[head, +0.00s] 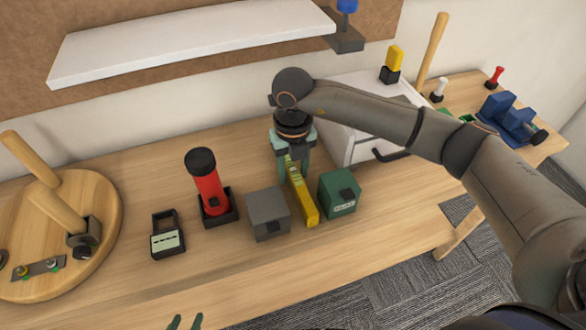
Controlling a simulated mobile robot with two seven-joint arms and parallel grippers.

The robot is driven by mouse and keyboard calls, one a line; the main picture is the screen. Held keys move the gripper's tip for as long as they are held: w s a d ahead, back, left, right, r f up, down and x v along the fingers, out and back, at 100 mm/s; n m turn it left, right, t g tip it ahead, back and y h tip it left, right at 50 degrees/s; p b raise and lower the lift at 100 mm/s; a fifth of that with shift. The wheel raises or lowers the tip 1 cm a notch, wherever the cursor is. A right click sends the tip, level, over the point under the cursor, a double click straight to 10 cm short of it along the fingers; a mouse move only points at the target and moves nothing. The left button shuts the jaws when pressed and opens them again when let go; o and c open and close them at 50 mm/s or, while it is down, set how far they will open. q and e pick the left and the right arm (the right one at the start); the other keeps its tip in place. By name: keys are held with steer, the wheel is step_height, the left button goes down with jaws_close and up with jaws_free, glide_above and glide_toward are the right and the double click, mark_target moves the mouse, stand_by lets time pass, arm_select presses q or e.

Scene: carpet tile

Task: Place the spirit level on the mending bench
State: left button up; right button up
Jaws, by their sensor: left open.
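The yellow spirit level (301,195) is on the wooden bench (130,285), between a grey block and a green block, its long side running away from me. My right gripper (292,163) points down over the level's far end, with one finger on each side of it. The gripper body hides that end, and I cannot tell whether the fingers press on the level. My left gripper (186,322) shows only its two green fingertips at the bottom edge, apart and empty.
The grey block (268,214) and green block (339,194) flank the level closely. A red flashlight (206,185) stands in a dark holder, with a small dark device (166,236) beside it. A round wooden board (105,205) is at left. A white shelf (190,40) overhangs the back.

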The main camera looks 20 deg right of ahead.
mark_target(293, 169)
steer(key=shift+o, duration=0.8)
steer(key=shift+r, duration=3.95)
